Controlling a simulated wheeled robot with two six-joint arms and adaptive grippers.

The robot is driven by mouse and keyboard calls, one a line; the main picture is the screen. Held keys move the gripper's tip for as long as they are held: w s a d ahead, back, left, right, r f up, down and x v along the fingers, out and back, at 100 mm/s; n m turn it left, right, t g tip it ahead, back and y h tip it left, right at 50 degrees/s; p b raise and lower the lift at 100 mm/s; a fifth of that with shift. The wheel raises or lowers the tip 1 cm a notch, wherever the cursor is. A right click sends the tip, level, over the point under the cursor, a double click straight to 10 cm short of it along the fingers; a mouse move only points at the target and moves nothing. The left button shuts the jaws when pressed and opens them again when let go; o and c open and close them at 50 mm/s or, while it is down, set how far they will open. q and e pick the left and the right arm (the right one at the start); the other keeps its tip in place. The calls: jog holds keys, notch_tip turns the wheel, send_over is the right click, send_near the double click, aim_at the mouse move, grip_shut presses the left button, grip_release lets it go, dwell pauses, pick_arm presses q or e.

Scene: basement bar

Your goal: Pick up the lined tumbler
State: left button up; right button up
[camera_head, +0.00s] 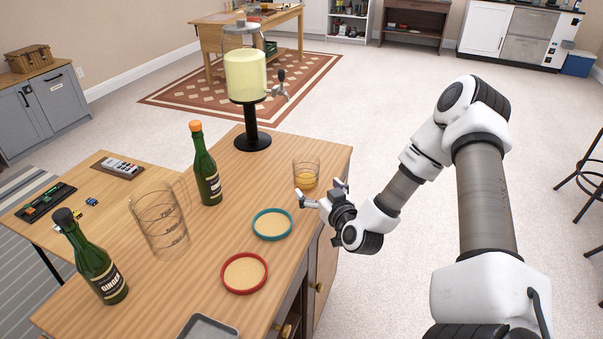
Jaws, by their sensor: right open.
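The lined tumbler (306,173) is a small clear glass with amber liquid in its lower part. It stands upright near the right edge of the wooden counter (225,230). My right gripper (320,191) is open and empty, just in front and to the right of the tumbler. Its fingers point toward the glass, one on the left and one on the right. I cannot tell whether a finger touches the glass. My left gripper is not in view.
A teal-rimmed coaster (272,224) and a red-rimmed coaster (244,273) lie near the gripper. A drink dispenser (246,80) stands behind the tumbler. A green bottle (206,170), a measuring jug (160,222) and a ginger bottle (95,260) stand to the left. A grey tray (208,328) lies in front.

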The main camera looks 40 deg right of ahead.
aim_at(311, 181)
jog(key=shift+w+r, duration=0.15)
jog(key=shift+w, duration=0.15)
jog(key=x, duration=0.5)
jog(key=shift+d+f, duration=0.15)
jog(key=shift+f, duration=0.2)
jog(key=shift+s+r, duration=0.15)
jog(key=shift+r, duration=0.1)
jog(key=shift+c, duration=0.7)
jog(key=shift+f, duration=0.1)
jog(key=c, duration=1.3)
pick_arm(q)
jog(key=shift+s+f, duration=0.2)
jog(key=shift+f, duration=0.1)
pick_arm(e)
jog(key=shift+r, duration=0.3)
pick_arm(q)
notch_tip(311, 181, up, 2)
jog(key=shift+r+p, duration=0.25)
jog(key=shift+p, duration=0.8)
pick_arm(e)
jog(key=f+v, duration=0.1)
jog(key=v, duration=1)
jog(key=f+v, duration=0.1)
jog(key=v, duration=0.5)
jog(key=shift+s+a+f, duration=0.2)
jog(key=shift+s+f, duration=0.1)
jog(key=shift+s, duration=0.15)
